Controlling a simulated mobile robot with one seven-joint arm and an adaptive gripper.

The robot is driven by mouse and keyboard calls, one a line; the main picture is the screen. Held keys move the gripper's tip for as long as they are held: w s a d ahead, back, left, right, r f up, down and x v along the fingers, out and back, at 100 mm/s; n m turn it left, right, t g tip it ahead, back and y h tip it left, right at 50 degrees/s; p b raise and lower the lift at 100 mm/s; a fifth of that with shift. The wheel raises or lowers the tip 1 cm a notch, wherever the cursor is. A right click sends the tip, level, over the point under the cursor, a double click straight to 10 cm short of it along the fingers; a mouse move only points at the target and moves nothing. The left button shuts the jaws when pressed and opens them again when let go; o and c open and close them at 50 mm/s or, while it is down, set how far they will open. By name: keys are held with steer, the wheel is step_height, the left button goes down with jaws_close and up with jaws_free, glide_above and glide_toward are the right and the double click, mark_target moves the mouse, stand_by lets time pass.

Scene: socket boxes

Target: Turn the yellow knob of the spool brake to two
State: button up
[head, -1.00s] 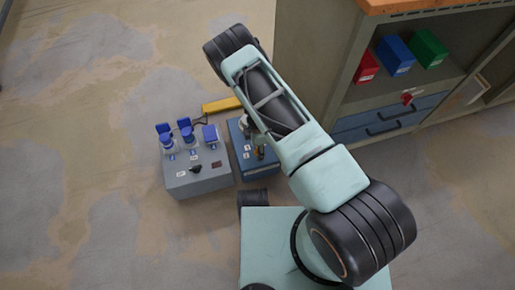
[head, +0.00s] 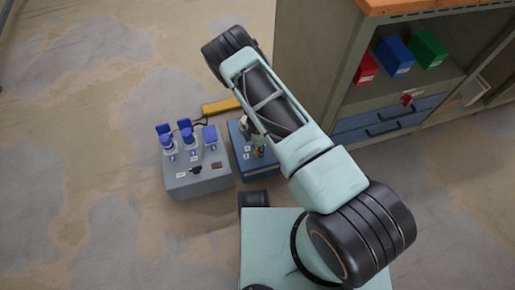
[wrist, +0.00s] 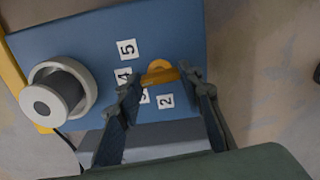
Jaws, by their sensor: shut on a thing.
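The spool brake is a blue box (wrist: 70,40) with white number labels 5, 4, 3 and 2 around a yellow knob (wrist: 160,75). The 3 label is partly hidden by a finger, and the 2 label (wrist: 165,101) lies between the fingers. My gripper (wrist: 159,79) is shut on the yellow knob, one finger at each end of its bar. Which number the knob points at I cannot tell. In the head view the blue box (head: 238,158) is partly hidden under my arm.
A round grey-white spool (wrist: 48,101) with a dark core stands on the blue box, left of the knob. A grey box (head: 200,183) with blue sockets is close beside it. A cabinet (head: 310,60) stands to the right. The floor at left is clear.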

steer(key=n, duration=0.8)
steer(key=shift+n, duration=0.3)
steer(key=n, duration=0.4)
steer(key=shift+n+p, duration=0.3)
steer(key=shift+p, duration=0.05)
steer(key=shift+n, duration=1.8)
steer(key=o, duration=1.2)
steer(key=shift+c, duration=0.2)
step_height(320, 180, up, 12)
